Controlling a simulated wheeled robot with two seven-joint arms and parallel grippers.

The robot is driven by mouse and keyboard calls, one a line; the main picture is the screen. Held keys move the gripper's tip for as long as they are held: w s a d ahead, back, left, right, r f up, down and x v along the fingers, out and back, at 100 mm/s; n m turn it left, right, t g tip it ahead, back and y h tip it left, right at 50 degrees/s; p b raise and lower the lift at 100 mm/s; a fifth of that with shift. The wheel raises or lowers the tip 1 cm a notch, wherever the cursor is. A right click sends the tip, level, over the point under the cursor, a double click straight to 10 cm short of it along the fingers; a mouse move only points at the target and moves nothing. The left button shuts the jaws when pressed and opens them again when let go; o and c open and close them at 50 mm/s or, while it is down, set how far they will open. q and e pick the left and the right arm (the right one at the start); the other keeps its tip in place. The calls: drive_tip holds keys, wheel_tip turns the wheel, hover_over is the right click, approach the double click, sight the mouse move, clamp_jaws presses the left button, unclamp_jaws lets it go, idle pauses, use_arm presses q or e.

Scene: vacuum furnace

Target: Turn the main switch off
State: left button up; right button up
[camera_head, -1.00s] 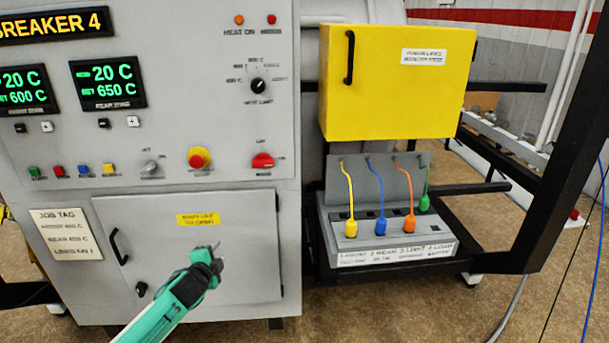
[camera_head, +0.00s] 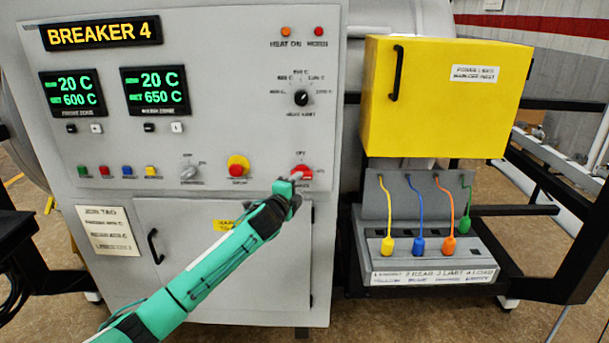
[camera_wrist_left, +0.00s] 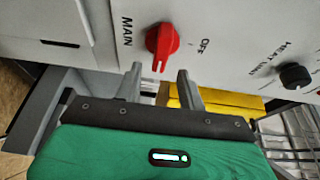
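The red main switch (camera_head: 302,172) is a knob on the grey furnace panel, above the label MAIN and below the label OFF. It also shows in the left wrist view (camera_wrist_left: 162,42), where its white-marked end points toward my gripper, not toward the OFF label (camera_wrist_left: 203,47). My left gripper (camera_head: 297,181) is just in front of the switch and covers part of it in the head view. In the left wrist view its two fingers (camera_wrist_left: 161,82) are open and apart, with the knob's marked end just ahead of the gap. No contact is visible. My right gripper is not in view.
A red and yellow stop button (camera_head: 238,167) sits left of the switch. The black heat limit knob (camera_head: 301,98) is above it. A yellow box (camera_head: 440,100) juts out at right, above a grey unit with coloured plugs (camera_head: 420,246). A cabinet door handle (camera_head: 154,246) protrudes below.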

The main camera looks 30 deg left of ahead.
sight(304, 178)
use_arm(q)
drive_tip(key=shift+w+a+p, duration=0.25)
drive_tip(key=shift+w+p, duration=0.05)
drive_tip(key=shift+w, duration=1.1)
drive_tip(key=shift+w+a+p, duration=0.2)
drive_tip(key=shift+w+p, duration=0.05)
drive_tip(key=shift+w, duration=1.1)
drive_tip(key=shift+c, duration=0.2)
clamp_jaws()
